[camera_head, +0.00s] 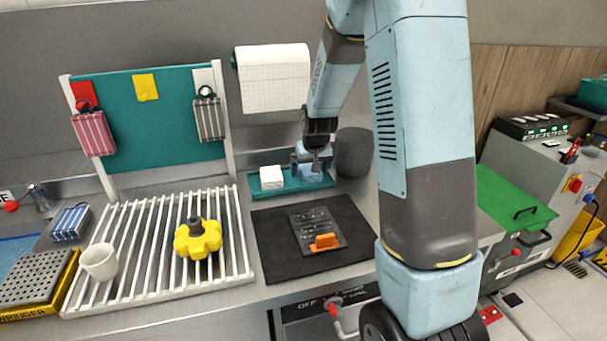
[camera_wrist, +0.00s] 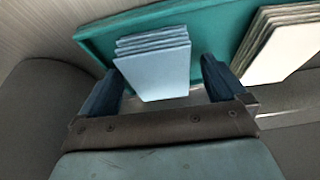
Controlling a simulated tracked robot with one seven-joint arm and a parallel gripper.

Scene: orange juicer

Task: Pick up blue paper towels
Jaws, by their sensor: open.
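The blue paper towels (camera_wrist: 155,68) are a folded light-blue stack lying in a teal tray (camera_wrist: 100,38). In the head view the blue paper towels (camera_head: 311,173) are at the tray's right end, partly hidden by my gripper. My gripper (camera_wrist: 158,85) is open, with one dark blue finger at each side of the stack's near part. The fingers look apart from the stack. In the head view my gripper (camera_head: 315,165) is right above the tray (camera_head: 290,186).
White paper towels (camera_head: 271,177) lie in the tray's left part. A dark grey bin (camera_head: 354,152) stands close to the right. A black mat (camera_head: 277,251) with a grater (camera_head: 318,230) lies in front, and a white rack (camera_head: 160,283) with a yellow knob-shaped part (camera_head: 198,239) is left.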

